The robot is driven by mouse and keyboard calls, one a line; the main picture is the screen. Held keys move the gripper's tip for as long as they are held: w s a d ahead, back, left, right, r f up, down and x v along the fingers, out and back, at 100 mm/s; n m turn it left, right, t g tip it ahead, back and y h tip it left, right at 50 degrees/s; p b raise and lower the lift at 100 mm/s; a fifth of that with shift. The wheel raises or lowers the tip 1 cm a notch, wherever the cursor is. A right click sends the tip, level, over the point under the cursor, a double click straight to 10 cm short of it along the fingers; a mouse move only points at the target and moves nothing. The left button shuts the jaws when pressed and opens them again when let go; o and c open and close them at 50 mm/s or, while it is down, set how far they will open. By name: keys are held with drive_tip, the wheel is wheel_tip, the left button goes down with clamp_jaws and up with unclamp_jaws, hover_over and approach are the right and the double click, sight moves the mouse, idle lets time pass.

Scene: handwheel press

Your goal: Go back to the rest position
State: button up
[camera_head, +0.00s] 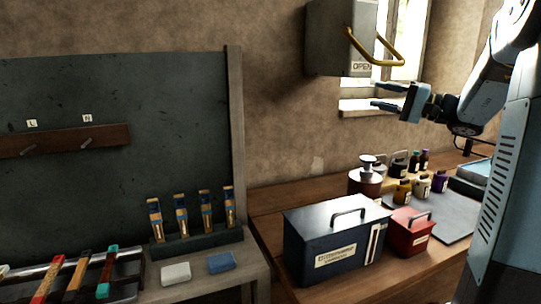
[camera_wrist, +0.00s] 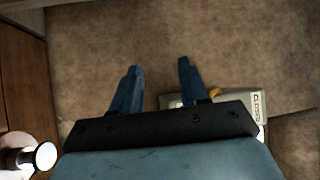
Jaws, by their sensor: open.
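My gripper (camera_head: 387,95) is in the upper right of the head view, in front of the window and below the yellow handle. Its two fingers point left and are apart with nothing between them. In the wrist view my gripper (camera_wrist: 160,78) shows two blue fingers spread against bare wall. A grey wall box (camera_head: 330,40) with a yellow handle (camera_head: 372,50) and a label reading OPEN hangs above and left of the gripper. Part of a pale box with a label (camera_wrist: 257,103) shows behind the gripper in the wrist view.
A wooden bench (camera_head: 275,222) holds a dark blue toolbox (camera_head: 320,245), a red box (camera_head: 408,235) and several small bottles. A chalkboard (camera_head: 110,90) stands left, with upright blue-and-tan items on a ledge (camera_head: 195,243). Open air lies left of my gripper.

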drive_tip(key=s+a+f+n+g+h, duration=0.1)
drive_tip(key=s+a+f+g+h, duration=0.3)
drive_tip(key=s+a, duration=0.35)
drive_tip(key=s+a+f+n+g+h, duration=0.1)
drive_tip(key=s+a+f+g+h, duration=0.15)
drive_tip(key=s+a+f, duration=0.45)
drive_tip(key=s+d+f+n+t+h, duration=0.1)
drive_tip(key=s+d+f+h, duration=0.1)
drive_tip(key=s+h, duration=0.3)
drive_tip(key=s+d+f+n+t+h, duration=0.1)
drive_tip(key=s+d+f+h, duration=0.2)
drive_tip(key=s, duration=0.6)
drive_tip(key=shift+s+d+f+h, duration=0.25)
drive_tip(key=shift+d+h, duration=0.75)
drive_tip(key=shift+h, duration=0.25)
drive_tip(key=shift+c, duration=0.2)
